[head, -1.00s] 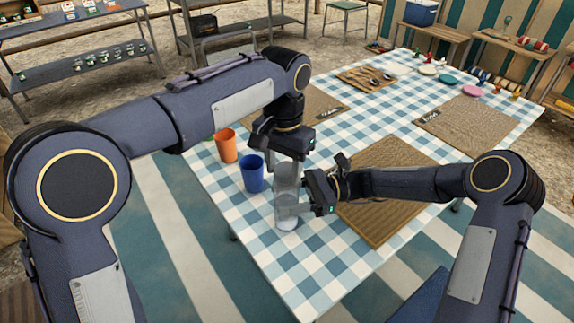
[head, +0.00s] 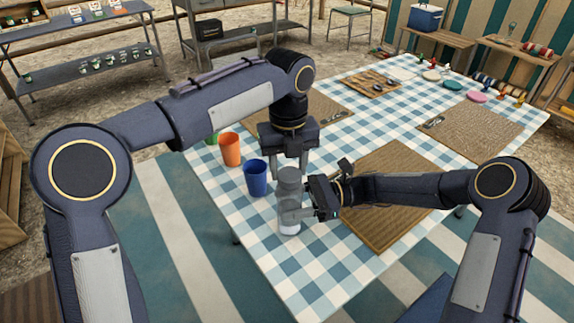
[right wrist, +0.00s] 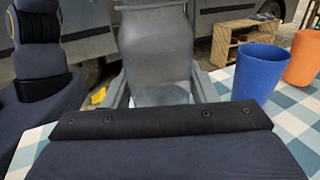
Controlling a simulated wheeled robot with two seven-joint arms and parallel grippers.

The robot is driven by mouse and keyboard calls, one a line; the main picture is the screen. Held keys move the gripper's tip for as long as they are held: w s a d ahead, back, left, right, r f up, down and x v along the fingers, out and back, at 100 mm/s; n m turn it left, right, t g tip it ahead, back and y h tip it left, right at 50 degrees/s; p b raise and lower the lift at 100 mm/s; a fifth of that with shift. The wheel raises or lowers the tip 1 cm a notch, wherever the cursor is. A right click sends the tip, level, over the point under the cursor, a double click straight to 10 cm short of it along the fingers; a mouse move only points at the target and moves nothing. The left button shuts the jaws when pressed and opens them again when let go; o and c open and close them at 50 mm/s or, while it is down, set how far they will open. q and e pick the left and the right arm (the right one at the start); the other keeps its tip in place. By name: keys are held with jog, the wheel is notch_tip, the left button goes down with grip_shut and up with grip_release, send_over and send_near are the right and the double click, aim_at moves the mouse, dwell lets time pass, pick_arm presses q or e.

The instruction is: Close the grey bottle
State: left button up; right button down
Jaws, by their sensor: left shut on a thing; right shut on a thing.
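The grey bottle (head: 289,212) stands upright near the front left edge of the checked table. My right gripper (head: 314,213) is shut around its body from the right. In the right wrist view the bottle (right wrist: 158,60) fills the space between the two fingers. My left gripper (head: 288,172) points straight down over the bottle, its fingers either side of the bottle's grey top. It is shut on what looks like the cap (head: 289,174). The join between cap and bottle is too small to make out.
A blue cup (head: 255,178) stands close to the left of the bottle, with an orange cup (head: 230,149) behind it. A woven mat (head: 385,215) lies to the right, under my right forearm. The checked table (head: 325,270) is clear in front.

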pick_arm(q)
jog(key=o, duration=1)
jog(key=shift+c, duration=0.2)
jog(key=shift+r, duration=2.25)
jog(key=shift+c, duration=0.5)
